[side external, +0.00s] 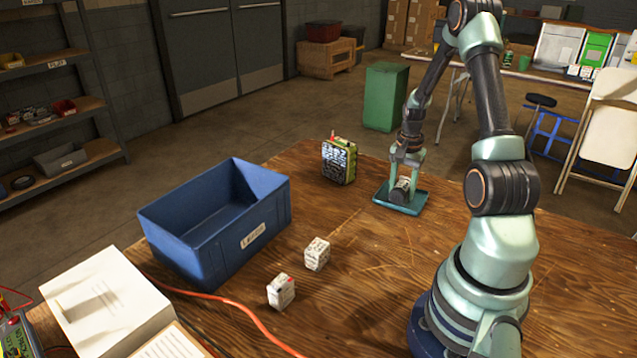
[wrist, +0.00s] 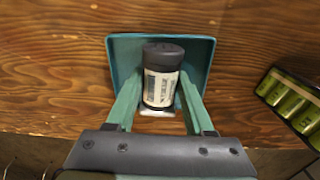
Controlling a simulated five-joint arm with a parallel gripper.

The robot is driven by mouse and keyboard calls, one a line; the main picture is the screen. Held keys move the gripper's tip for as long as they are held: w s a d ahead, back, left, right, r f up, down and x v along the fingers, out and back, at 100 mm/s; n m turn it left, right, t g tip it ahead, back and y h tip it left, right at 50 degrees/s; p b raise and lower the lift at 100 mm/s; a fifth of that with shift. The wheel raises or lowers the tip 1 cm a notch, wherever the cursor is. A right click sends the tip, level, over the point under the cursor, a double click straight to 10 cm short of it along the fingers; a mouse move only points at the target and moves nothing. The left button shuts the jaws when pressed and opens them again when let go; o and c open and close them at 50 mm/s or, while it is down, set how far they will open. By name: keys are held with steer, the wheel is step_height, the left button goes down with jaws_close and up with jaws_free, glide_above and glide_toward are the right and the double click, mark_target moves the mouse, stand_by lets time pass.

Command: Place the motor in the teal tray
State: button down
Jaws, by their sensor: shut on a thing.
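The motor (side external: 401,190) is a small dark cylinder with a pale label. It is at the teal tray (side external: 413,208), between the fingers of my gripper (side external: 405,182). In the wrist view the motor (wrist: 161,75) shows its black end and white label, inside the outline of the teal tray (wrist: 205,50). My gripper (wrist: 160,97) is shut on the motor, one finger along each side. I cannot tell whether the motor touches the tray floor.
A green-cased pack (side external: 340,160) stands left of the tray; its green cells (wrist: 292,103) show in the wrist view. A blue bin (side external: 215,222) and two small white boxes (side external: 317,254) (side external: 281,291) are on the table. Bare wood surrounds the tray's near side.

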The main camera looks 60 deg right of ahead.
mark_target(402, 184)
steer(key=shift+f, duration=0.15)
steer(key=shift+c, duration=1.4)
jaws_free()
step_height(402, 184, up, 11)
steer(key=shift+f, duration=0.1)
steer(key=w+a+r+n+t+h, duration=0.1)
steer(key=w+a+r+n, duration=0.3)
steer(key=a, duration=0.3)
steer(key=w+a+r+n+t, duration=0.1)
steer(key=w+a+r+n, duration=0.2)
steer(key=a+r, duration=0.3)
steer(key=s+a+r+n+t, duration=0.1)
steer(key=a+n, duration=0.4)
steer(key=a, duration=0.5)
steer(key=s+a+r+n+t+y, duration=0.1)
steer(key=s+a+r+n+t, duration=0.1)
steer(key=a+n, duration=0.4)
steer(key=a, duration=0.4)
steer(key=shift+s+t, duration=0.15)
steer(key=shift+t, duration=0.15)
